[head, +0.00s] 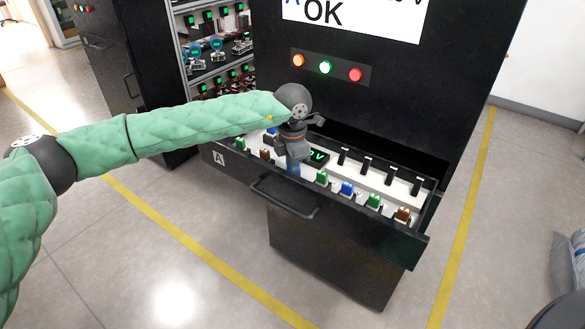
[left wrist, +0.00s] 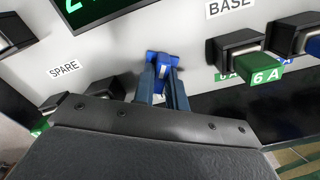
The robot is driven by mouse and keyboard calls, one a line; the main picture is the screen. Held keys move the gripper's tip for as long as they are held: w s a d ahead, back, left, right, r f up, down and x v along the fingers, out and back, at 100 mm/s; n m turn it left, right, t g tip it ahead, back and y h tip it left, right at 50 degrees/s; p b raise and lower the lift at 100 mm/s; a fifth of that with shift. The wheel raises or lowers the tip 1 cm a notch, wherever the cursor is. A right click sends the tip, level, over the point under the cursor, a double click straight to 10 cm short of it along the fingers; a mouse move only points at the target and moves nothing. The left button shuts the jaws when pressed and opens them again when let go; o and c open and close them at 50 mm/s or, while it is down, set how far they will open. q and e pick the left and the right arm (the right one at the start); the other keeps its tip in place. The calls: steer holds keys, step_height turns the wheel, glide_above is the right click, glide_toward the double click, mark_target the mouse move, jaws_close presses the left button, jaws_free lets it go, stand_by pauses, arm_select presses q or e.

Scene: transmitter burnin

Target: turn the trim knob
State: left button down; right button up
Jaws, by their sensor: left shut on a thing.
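The trim knob (left wrist: 161,61) is a small blue piece on the pale panel in the left wrist view, below the green-digit display. My left gripper (left wrist: 162,82) reaches down to it, with its two fingers shut on the knob from both sides. In the head view my left gripper (head: 294,168) points down into the open drawer (head: 360,213), just left of the display (head: 317,156). The gripper hides the knob there. My right gripper is not in view.
Green, blue and brown plugs, including a green plug (left wrist: 268,70) marked 6 A, line the panel close beside the gripper. Black upright posts (head: 391,173) stand behind them. The drawer's black handle (head: 284,203) sticks out in front. The cabinet face has three lamps, the green one (head: 325,67) brightly lit.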

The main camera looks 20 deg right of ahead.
arm_select(q)
steer(key=c, duration=1.4)
jaws_free()
steer(key=shift+c, duration=0.2)
